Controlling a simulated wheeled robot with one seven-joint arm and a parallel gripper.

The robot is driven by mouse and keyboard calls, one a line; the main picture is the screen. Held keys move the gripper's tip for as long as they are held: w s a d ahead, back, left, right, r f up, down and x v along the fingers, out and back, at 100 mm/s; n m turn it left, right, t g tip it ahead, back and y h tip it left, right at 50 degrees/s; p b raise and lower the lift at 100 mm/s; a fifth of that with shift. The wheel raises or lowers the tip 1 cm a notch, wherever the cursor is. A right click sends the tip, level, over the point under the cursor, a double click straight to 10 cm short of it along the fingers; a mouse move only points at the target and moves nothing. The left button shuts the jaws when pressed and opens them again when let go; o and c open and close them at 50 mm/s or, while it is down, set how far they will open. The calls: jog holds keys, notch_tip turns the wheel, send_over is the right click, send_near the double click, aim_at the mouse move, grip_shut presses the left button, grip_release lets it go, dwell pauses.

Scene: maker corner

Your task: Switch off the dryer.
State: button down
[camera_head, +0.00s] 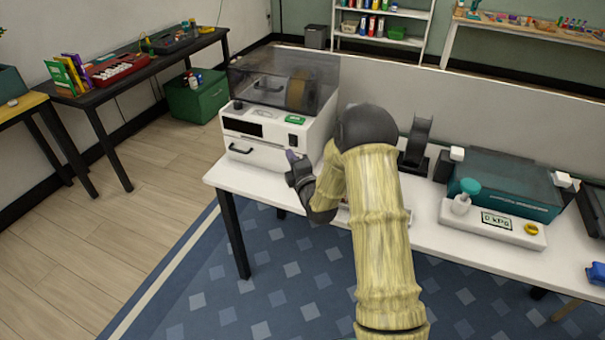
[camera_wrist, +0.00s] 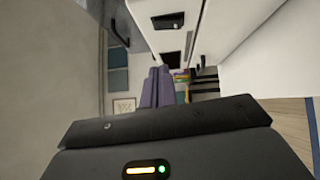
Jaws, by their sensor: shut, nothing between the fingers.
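The dryer (camera_head: 268,143) is a white box with a smoky clear lid (camera_head: 285,78) and a spool (camera_head: 299,88) inside. Its front has a dark display (camera_head: 243,128), a dark knob (camera_head: 238,105), a green label (camera_head: 295,119), a small dark switch-like part (camera_head: 293,139) and a drawer handle (camera_head: 240,149). My gripper (camera_head: 292,157) is at the dryer's front right, low, seemingly just short of the front face. In the wrist view, the purple fingers (camera_wrist: 157,88) are together and empty, with a white panel (camera_wrist: 165,38) carrying dark rectangles beyond them. Whether they touch it I cannot tell.
The white table (camera_head: 424,220) carries a dark stand (camera_head: 417,142), a teal machine (camera_head: 505,185) and a white unit (camera_head: 493,223) with a gauge display to the right. My arm hides part of the table. Open floor (camera_head: 150,190) lies to the left.

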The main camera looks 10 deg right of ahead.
jog(key=s+d+m+g+h+b, duration=0.1)
jog(key=s+m+g+h, duration=0.1)
jog(key=s+m+g, duration=1.1)
jog(key=s+d+m+g+h, duration=0.15)
jog(key=s+m, duration=0.55)
jog(key=s, duration=1.3)
notch_tip(320, 180, up, 13)
jog(key=s+g+p, duration=0.1)
jog(key=p, duration=1.1)
jog(key=shift+s+a+m+p, duration=0.15)
jog(key=shift+s+m+p, duration=0.05)
jog(key=shift+m+p, duration=0.2)
